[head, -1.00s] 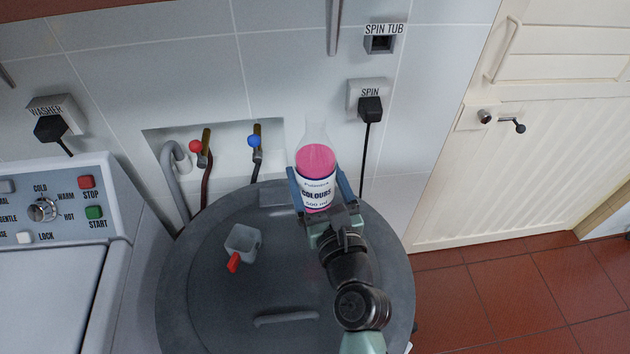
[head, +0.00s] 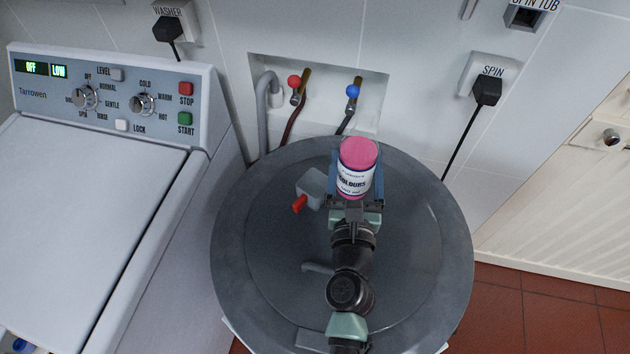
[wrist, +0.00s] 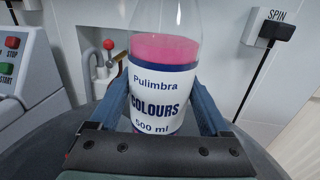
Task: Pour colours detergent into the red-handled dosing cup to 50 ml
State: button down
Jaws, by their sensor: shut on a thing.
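The colours detergent bottle (head: 355,181) is clear, with pink liquid and a white "COLOURS 500 ml" label. My gripper (head: 357,176) is shut on it, one blue finger on each side, and holds it about upright above the back part of the round grey lid. The wrist view also shows the bottle (wrist: 160,95) between the fingers, its top cut off by the picture edge. The dosing cup (head: 313,186) is small and grey, with a red handle (head: 299,204). It stands on the lid left of the bottle, apart from it. Its inside level and marks cannot be read.
The round grey lid (head: 265,255) has a bar handle (head: 318,268) near my arm. A white washer (head: 95,215) with a control panel stands at the left. Red and blue taps (head: 352,92) sit in a wall recess behind. A spin plug (head: 487,90) hangs its cable at the right.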

aim_at(363, 196)
jog(key=f+b, duration=0.1)
jog(key=f, duration=0.1)
jog(key=f+n+b, duration=0.1)
jog(key=f+b, duration=0.1)
jog(key=f+n+b, duration=0.1)
jog(key=f, duration=0.1)
jog(key=shift+s+d+b, duration=0.1)
jog(key=shift+d+b, duration=0.15)
jog(key=shift+b, duration=0.1)
notch_tip(363, 196, up, 2)
jog(key=shift+p, duration=1.1)
jog(key=shift+d+r+n+g+p, duration=0.2)
jog(key=shift+r+n+g+p, duration=0.25)
jog(key=shift+n+p, duration=0.5)
jog(key=shift+f, duration=0.2)
jog(key=n+p, duration=0.3)
jog(key=shift+d+g+h, duration=0.1)
jog(key=shift+g+h, duration=0.15)
jog(key=shift+h, duration=0.05)
jog(key=shift+s+d+f+b, duration=0.1)
jog(key=shift+f+b, duration=0.3)
jog(key=shift+f, duration=0.15)
jog(key=shift+s+d+f+n, duration=0.1)
jog(key=shift+d+f+n, duration=0.2)
jog(key=shift+f+n, duration=0.3)
